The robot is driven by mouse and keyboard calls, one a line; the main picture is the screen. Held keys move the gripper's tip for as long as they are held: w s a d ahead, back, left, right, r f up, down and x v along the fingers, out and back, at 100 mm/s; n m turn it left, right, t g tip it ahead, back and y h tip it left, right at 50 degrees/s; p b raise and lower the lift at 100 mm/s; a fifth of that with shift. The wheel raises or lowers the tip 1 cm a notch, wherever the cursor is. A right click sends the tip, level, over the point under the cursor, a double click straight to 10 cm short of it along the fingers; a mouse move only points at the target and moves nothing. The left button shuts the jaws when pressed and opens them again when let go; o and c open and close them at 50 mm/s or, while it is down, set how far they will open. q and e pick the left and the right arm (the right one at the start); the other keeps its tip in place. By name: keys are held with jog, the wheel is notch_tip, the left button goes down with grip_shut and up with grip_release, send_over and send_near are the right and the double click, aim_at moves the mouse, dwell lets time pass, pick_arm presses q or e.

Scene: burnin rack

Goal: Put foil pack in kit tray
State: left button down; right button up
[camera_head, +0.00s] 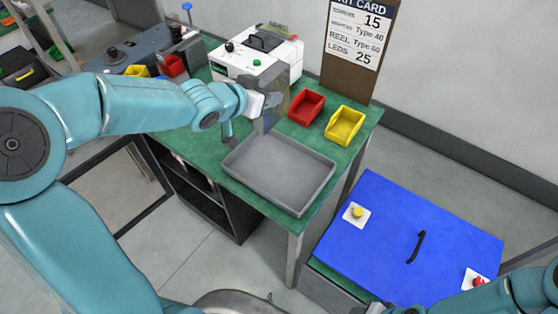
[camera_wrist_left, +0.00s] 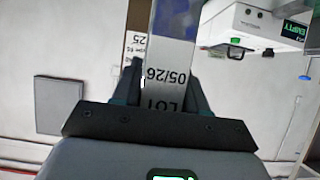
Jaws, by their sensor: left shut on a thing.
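The kit tray (camera_head: 285,175) is a shallow grey tray on the green bench top, and its inside looks empty. My left gripper (camera_head: 268,112) is above the tray's back-left edge. In the left wrist view it is shut on the foil pack (camera_wrist_left: 172,75), a silvery pack with a white label reading "05/26" and "LOT".
A red bin (camera_head: 306,106) and a yellow bin (camera_head: 345,125) stand behind the tray. A white machine (camera_head: 255,58) with a green button is at the back, beside a kit card board (camera_head: 357,35). A blue panel (camera_head: 405,240) with a black handle lies at the right.

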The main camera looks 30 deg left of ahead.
pick_arm(q)
jog(key=f+b, duration=0.1)
jog(key=s+f+b, duration=0.1)
jog(key=f, duration=0.3)
jog(key=shift+s+a+f+b, duration=0.2)
jog(key=shift+a+f+b, duration=0.05)
jog(key=shift+a+b, duration=0.15)
notch_tip(320, 180, down, 14)
jog(key=shift+w+d+r, duration=0.2)
jog(key=shift+w+r, duration=0.05)
jog(key=shift+w, duration=0.05)
jog(key=c, duration=0.6)
grip_release()
jog(key=shift+w+f, duration=0.1)
jog(key=shift+f, duration=0.05)
jog(key=v, duration=1.2)
jog(key=shift+b, duration=0.4)
